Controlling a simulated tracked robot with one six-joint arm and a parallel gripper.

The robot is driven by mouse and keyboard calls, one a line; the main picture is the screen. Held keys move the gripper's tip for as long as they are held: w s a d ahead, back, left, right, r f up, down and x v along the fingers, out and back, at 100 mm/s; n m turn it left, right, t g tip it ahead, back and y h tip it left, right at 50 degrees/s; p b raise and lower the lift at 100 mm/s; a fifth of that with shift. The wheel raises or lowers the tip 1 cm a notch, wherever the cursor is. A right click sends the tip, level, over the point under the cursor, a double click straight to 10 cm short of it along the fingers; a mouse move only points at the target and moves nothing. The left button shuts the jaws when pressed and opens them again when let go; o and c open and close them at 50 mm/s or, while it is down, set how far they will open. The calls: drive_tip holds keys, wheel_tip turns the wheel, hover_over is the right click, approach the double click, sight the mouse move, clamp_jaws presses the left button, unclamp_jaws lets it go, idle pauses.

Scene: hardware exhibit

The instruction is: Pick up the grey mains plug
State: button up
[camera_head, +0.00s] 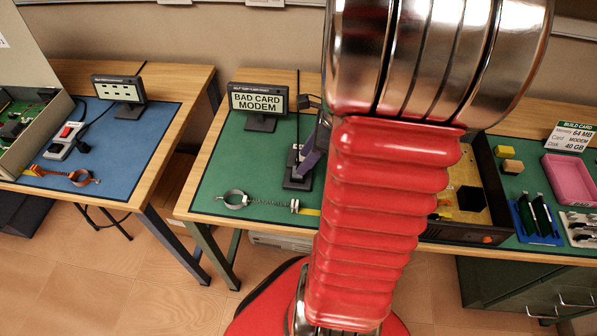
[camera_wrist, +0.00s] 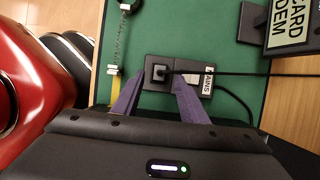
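The grey mains plug (camera_wrist: 158,71) is a small dark block with a cable running off to the right in the wrist view. It sits on a dark socket base (camera_wrist: 202,72) labelled MAINS, which also shows in the head view (camera_head: 297,184). My gripper (camera_wrist: 159,78) is open, with one purple finger on each side of the plug in the wrist view. I cannot tell whether the fingers touch it or how far above it they are. In the head view my arm covers most of the gripper, and only a purple finger (camera_head: 312,154) shows by the base.
The base stands on a green mat (camera_head: 217,184). A BAD CARD MODEM sign (camera_head: 258,103) stands behind it, and a metal wrist strap (camera_head: 237,199) lies in front. An open computer case (camera_head: 480,233) is to the right. A blue-matted bench (camera_head: 125,150) is at left.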

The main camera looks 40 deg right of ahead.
drive_tip(key=shift+x, duration=2.3)
drive_tip(key=shift+s, duration=0.1)
drive_tip(key=shift+c, duration=0.4)
drive_tip(key=c, duration=0.8)
drive_tip(key=shift+r, duration=0.15)
wheel_tip(320, 180, up, 10)
drive_tip(key=shift+f, duration=0.1)
